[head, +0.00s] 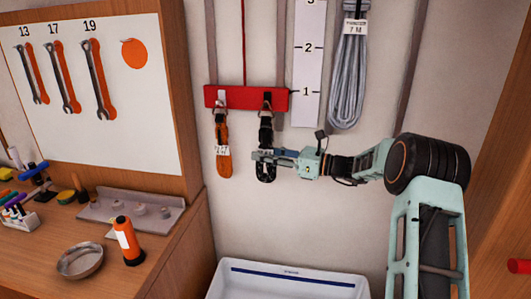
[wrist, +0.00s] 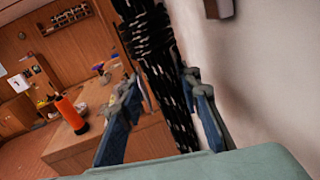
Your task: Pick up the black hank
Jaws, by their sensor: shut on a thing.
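The black hank (head: 265,170) hangs from a hook on the red rail (head: 228,97) on the wall. My gripper (head: 258,157) reaches in from the right and is shut on the hank's middle. In the wrist view the black hank (wrist: 165,75), dark with pale flecks, runs between the two fingers of my gripper (wrist: 165,100). Its upper end still meets the hook in the head view. Part of the hank is hidden behind the fingers.
An orange hank (head: 223,155) with a white tag hangs just left. A grey hank (head: 349,75) hangs upper right beside a numbered strip (head: 307,60). A white bin (head: 285,281) stands below. A workbench (head: 165,265) with an orange bottle (head: 127,240) is at left.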

